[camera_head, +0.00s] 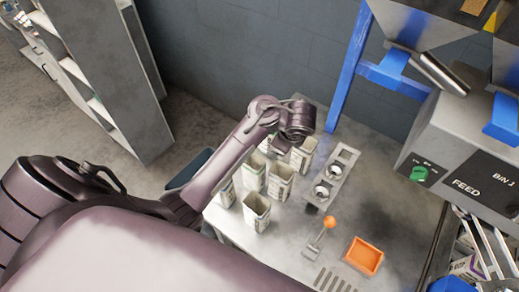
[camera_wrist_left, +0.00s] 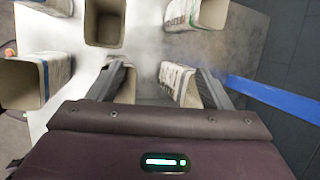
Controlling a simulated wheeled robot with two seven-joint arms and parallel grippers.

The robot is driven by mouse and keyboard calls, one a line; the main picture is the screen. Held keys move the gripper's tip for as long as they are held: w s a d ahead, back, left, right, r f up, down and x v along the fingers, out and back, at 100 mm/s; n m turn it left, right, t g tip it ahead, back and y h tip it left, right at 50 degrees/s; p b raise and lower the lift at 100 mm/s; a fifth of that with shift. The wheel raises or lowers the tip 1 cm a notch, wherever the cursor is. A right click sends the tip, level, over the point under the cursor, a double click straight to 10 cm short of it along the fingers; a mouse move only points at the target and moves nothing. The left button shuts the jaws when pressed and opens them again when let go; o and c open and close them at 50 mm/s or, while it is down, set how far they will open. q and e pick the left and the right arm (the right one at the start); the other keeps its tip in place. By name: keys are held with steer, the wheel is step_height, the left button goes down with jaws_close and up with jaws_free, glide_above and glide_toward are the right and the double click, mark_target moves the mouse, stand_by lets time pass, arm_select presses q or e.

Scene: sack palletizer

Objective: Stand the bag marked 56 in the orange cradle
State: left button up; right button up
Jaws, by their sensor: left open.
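Several open-topped paper bags stand on the grey metal table (camera_head: 290,240), among them a front bag (camera_head: 257,213), a middle bag (camera_head: 281,182) and a back bag (camera_head: 304,155). Their marks are too small to read, so I cannot tell which is 56. The orange cradle (camera_head: 364,257) sits empty at the table's front right. My left gripper (camera_wrist_left: 160,68) is open, fingers down at the back of the bag group. In the left wrist view one bag (camera_wrist_left: 181,84) stands between its fingers; I cannot tell if they touch it. My right gripper is not in view.
A metal holder with round cups (camera_head: 331,179) stands right of the bags. An orange-knobbed lever (camera_head: 329,222) lies between bags and cradle. A blue frame post (camera_head: 350,65) and the feed machine (camera_head: 463,160) border the right side.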

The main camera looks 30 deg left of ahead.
mark_target(250, 164)
arm_select(q)
steer(key=s+a+f+g, duration=0.1)
steer(key=s, duration=0.1)
steer(key=s+a+f, duration=0.1)
steer(key=s, duration=0.1)
steer(key=s+a+f+m+g+y, duration=0.1)
steer(key=s, duration=0.1)
steer(key=shift+a+f+g, duration=0.3)
steer(key=shift+a, duration=0.1)
steer(key=x, duration=0.7)
steer(key=shift+w+a+f+p, duration=0.25)
steer(key=shift+w+a+p, duration=0.05)
steer(key=shift+w+p, duration=0.1)
steer(key=shift+c, duration=0.3)
